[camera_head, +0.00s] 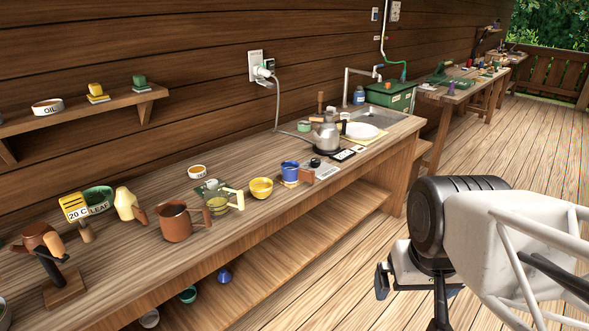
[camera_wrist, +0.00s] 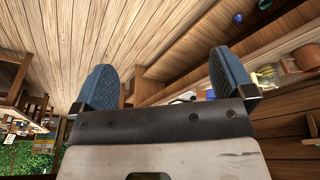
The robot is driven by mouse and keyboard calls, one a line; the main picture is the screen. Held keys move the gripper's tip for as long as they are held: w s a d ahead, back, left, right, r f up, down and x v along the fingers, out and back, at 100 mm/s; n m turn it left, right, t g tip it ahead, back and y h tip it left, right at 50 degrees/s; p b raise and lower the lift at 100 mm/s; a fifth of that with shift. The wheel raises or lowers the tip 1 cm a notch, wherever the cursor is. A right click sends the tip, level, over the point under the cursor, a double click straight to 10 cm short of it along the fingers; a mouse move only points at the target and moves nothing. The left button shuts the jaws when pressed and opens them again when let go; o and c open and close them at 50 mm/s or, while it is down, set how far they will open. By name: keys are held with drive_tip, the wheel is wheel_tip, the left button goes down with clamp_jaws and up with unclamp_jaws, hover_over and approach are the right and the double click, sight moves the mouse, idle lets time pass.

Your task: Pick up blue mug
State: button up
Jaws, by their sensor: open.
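The blue mug (camera_head: 290,171) stands on the wooden counter (camera_head: 240,226), near its front edge, with a brown handle on its right side. In the head view my gripper is at the right, out over the floor in front of the counter and well apart from the mug. Its fingers are partly hidden there by my wrist.
A yellow bowl (camera_head: 261,189) stands close left of the mug. A kettle (camera_head: 327,138) stands behind and to its right. A brown pot (camera_head: 175,222) is farther left. A lower shelf (camera_head: 300,236) holds several small items. The plank floor (camera_head: 525,155) is clear.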

drive_tip(key=shift+c, duration=0.3)
drive_tip(key=c, duration=0.8)
drive_tip(key=shift+w+r, duration=0.1)
